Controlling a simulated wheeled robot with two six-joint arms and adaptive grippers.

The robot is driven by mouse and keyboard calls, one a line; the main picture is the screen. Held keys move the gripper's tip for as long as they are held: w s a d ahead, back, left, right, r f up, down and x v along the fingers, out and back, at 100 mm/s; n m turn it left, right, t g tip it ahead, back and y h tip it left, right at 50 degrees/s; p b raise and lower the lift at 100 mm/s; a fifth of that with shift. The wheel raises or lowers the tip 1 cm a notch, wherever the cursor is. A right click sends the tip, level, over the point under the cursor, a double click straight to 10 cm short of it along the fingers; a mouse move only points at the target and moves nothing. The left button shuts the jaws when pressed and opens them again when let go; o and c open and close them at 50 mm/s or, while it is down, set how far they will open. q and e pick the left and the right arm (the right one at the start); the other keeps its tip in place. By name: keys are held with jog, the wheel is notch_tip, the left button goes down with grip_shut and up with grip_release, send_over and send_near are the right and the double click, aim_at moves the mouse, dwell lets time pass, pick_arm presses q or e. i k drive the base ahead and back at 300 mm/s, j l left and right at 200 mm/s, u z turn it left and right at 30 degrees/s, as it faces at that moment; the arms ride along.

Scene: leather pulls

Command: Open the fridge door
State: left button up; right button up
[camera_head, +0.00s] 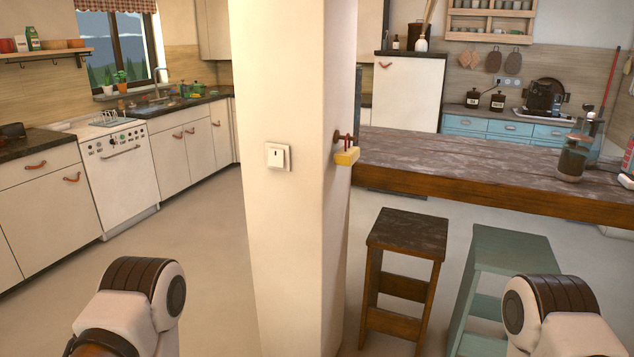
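A white, upright unit (410,95) with a dark top stands at the back, beyond the wooden counter. A small reddish-brown leather pull (385,65) sits near its upper left edge. It looks like the fridge, but I cannot tell for certain. Its front looks shut, and its lower part is hidden behind the counter. Only upper links of my two arms show at the bottom left and bottom right. Neither gripper is in view, and both arms are far from the white unit.
A cream pillar (290,230) stands close in front. A long wooden counter (440,150) runs to its right, with a brown stool (408,235) and a green stool (513,250) before it. White cabinets (40,200) line the left wall. Open floor (200,250) lies left of the pillar.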

aim_at(407, 92)
jog(key=i+j+u, duration=0.45)
jog(key=i+u, duration=0.85)
jog(key=i, duration=0.2)
jog(key=i+l+u, duration=0.2)
jog(key=i+u, duration=0.2)
jog(key=i+j, duration=0.1)
jog(key=i, duration=0.6)
jog(key=i+j, duration=0.1)
jog(key=i, duration=0.6)
jog(key=i+l+z, duration=0.15)
jog(key=i+z, duration=0.3)
jog(key=i+l+z, duration=0.1)
jog(key=i+z, duration=0.15)
jog(key=z, duration=0.2)
jog(key=i+z, duration=0.4)
jog(key=i+j+z, duration=0.25)
jog(key=z, duration=0.2)
jog(key=i+l+z, duration=0.2)
jog(key=i+z, duration=0.2)
jog(key=i, duration=0.75)
jog(key=i+j+z, duration=0.2)
jog(key=i+z, duration=0.25)
jog(key=i, duration=0.7)
jog(key=i+l+u, duration=0.1)
jog(key=i, duration=0.25)
jog(key=i+l+u, duration=0.1)
jog(key=i, duration=0.3)
jog(key=i+l+u, duration=0.1)
jog(key=i+l, duration=0.2)
jog(key=i, duration=0.05)
